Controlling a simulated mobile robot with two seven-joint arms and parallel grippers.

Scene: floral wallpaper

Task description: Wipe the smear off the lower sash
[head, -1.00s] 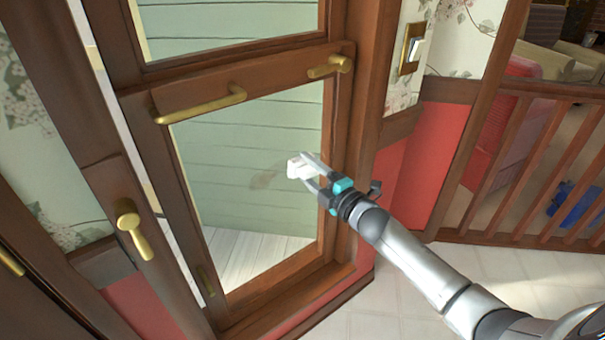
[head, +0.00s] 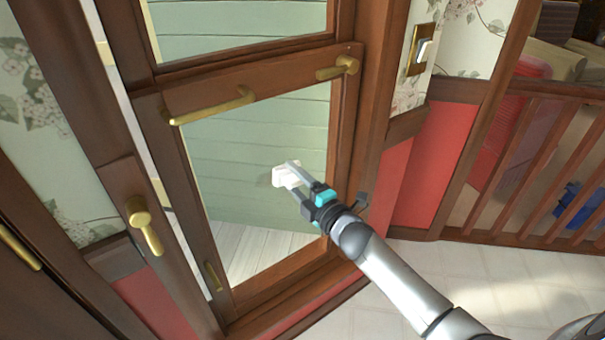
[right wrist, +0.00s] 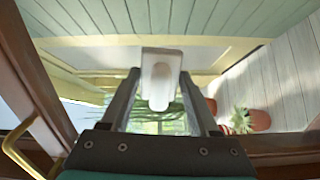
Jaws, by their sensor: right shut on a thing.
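The lower sash (head: 275,282) is a brown wooden frame around a glass pane (head: 245,150), with pale green siding seen through it. My right gripper (head: 297,178) is shut on a white wiping pad (head: 281,177) and holds it at the middle of the pane; I cannot tell for certain whether it touches. The right wrist view shows the pad (right wrist: 161,78) between the two fingers, in front of the glass. I see no clear smear on the pane now; the pad and fingers hide part of it. My left gripper is out of view.
A brass handle (head: 213,107) and a brass latch (head: 338,68) sit at the sash's top. Another brass handle (head: 144,226) is at the left. A light switch (head: 421,50) and wooden railing (head: 535,160) are at the right. The tiled floor (head: 430,265) is clear.

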